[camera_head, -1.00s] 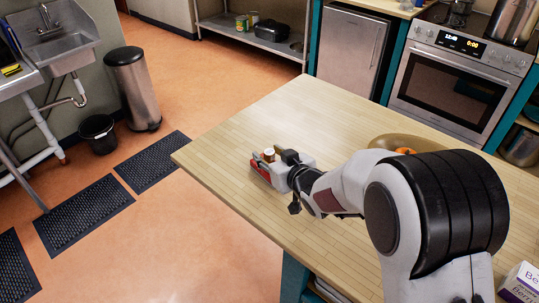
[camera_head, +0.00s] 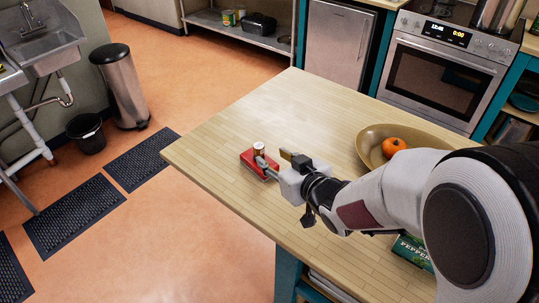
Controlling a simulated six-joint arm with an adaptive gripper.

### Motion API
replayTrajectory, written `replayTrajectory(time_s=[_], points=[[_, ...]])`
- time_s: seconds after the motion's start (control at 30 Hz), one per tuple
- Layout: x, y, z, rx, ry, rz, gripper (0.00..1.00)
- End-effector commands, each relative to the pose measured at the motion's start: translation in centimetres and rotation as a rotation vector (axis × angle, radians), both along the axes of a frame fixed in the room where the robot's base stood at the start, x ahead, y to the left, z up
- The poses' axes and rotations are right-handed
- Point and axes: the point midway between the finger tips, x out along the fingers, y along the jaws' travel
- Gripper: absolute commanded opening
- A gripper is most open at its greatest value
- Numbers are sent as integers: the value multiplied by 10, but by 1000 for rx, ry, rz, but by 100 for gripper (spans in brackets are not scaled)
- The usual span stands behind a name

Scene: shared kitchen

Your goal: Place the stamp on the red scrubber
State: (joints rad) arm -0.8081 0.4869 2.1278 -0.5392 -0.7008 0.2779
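The red scrubber (camera_head: 252,161) lies flat on the wooden table (camera_head: 225,125) near its left corner. A small stamp (camera_head: 259,149), with a brown body and a pale top, stands upright on or just at the scrubber's surface. My gripper (camera_head: 271,158) is just to the right of the stamp, with its two fingers spread apart. One finger reaches low beside the stamp and the other sits higher and to the right. The stamp appears clear of the fingers. The arm hides part of the table on the right.
A tan bowl (camera_head: 371,157) with an orange fruit (camera_head: 393,147) stands to the right on the table. A green box (camera_head: 412,252) marked with peppermint-like lettering lies partly under my arm. The table's left and front edges are close to the scrubber. The far table top is clear.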

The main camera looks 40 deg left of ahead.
Motion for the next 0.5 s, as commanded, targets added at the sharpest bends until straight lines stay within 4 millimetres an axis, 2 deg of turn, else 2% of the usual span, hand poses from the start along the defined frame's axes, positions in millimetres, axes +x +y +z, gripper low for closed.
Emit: replayTrajectory(time_s=[0.2,0.5], points=[[-6,-14,7,0,1,0,37],[-8,-18,8,-1,1,0,37]])
